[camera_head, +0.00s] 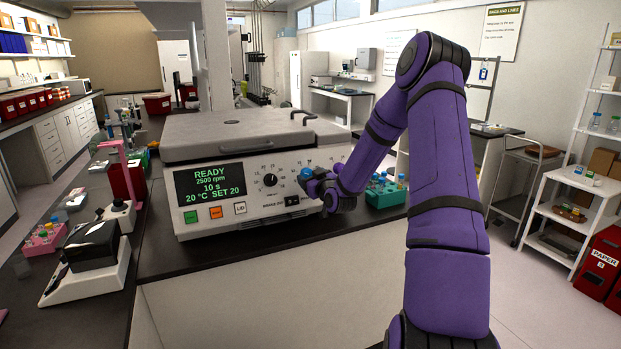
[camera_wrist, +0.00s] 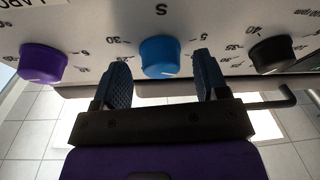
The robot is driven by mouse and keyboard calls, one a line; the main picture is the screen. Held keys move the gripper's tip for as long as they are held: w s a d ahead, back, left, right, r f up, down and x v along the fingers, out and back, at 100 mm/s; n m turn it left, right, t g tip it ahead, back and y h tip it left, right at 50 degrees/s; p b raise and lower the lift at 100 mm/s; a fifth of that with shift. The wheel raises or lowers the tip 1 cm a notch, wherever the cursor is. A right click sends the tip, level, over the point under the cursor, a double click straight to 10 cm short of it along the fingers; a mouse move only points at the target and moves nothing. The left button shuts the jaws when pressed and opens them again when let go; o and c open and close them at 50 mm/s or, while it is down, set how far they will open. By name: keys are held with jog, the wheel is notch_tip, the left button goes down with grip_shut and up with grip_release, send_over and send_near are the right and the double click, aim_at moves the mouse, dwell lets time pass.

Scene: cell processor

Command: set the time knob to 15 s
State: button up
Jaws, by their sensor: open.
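The cell processor (camera_head: 258,205) stands on the dark bench; its display (camera_head: 209,184) reads READY, 2500 rpm, 10 s, 20 °C, SET 20. The blue time knob (camera_wrist: 160,57), by the letter S, is in the middle of the wrist view and also shows in the head view (camera_head: 306,173). My gripper (camera_wrist: 161,62) is open, one finger on each side of the blue knob with a visible gap at each side. In the head view my gripper (camera_head: 322,186) is at the right of the front panel and hides part of it.
In the wrist view a purple knob (camera_wrist: 42,63) is left of the blue one and a black knob (camera_wrist: 272,55) is right. The black knob shows in the head view (camera_head: 270,180). A green rack (camera_head: 385,195) stands right of the processor.

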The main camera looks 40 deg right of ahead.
jog(key=shift+w, duration=0.3)
jog(key=c, duration=0.9)
jog(key=shift+w+a+m+g+h, duration=0.1)
jog(key=shift+m+g+h, duration=0.4)
jog(key=shift+m, duration=1.35)
jog(key=shift+s+a+m+g+h, duration=0.1)
jog(key=shift+m+h, duration=0.75)
jog(key=shift+m, duration=0.95)
jog(key=shift+w+a+m+g+h, duration=0.1)
jog(key=shift+m+g+h, duration=0.4)
jog(key=shift+m, duration=1.35)
